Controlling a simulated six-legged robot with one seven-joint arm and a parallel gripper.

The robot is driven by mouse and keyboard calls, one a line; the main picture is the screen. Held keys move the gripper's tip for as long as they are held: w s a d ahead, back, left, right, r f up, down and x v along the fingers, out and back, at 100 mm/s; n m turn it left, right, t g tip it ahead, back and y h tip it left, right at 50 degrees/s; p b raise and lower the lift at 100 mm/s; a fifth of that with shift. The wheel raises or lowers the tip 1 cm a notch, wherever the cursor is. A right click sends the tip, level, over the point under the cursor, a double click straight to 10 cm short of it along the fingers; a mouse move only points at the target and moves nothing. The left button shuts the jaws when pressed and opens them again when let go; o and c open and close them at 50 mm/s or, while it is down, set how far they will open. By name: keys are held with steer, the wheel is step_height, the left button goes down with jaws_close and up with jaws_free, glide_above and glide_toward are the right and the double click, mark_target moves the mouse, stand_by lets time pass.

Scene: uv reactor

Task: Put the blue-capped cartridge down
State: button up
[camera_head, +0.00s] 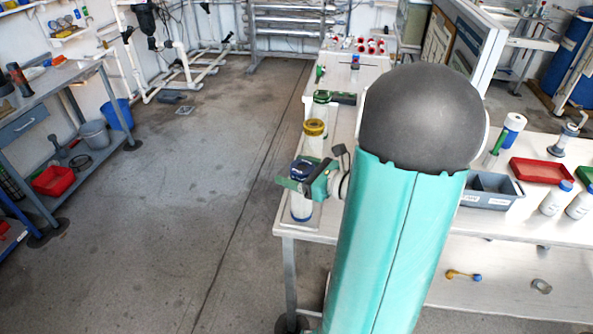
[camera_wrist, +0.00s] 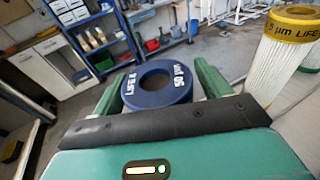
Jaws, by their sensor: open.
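The blue-capped cartridge (camera_head: 301,208) is upright at the near left corner of the white bench (camera_head: 318,230), and its base appears to rest on the top. In the wrist view its blue ring cap (camera_wrist: 157,92) lies between the two green fingers. My gripper (camera_head: 297,175) is around the cap from the right, and it also shows in the wrist view (camera_wrist: 166,75). The jaws are open, with the fingers on either side of the cap. Any slight contact is too small to tell. The cartridge's lower body is hidden in the wrist view.
A yellow-capped cartridge (camera_head: 315,128) stands just behind, close to my gripper; it also shows in the wrist view (camera_wrist: 285,65). A green-capped cartridge (camera_head: 321,98) stands farther back. The bench's left edge is close. A grey bin (camera_head: 487,190) and red tray (camera_head: 541,171) lie right of my arm.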

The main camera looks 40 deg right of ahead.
steer(key=v, duration=1.2)
steer(key=shift+s, duration=0.1)
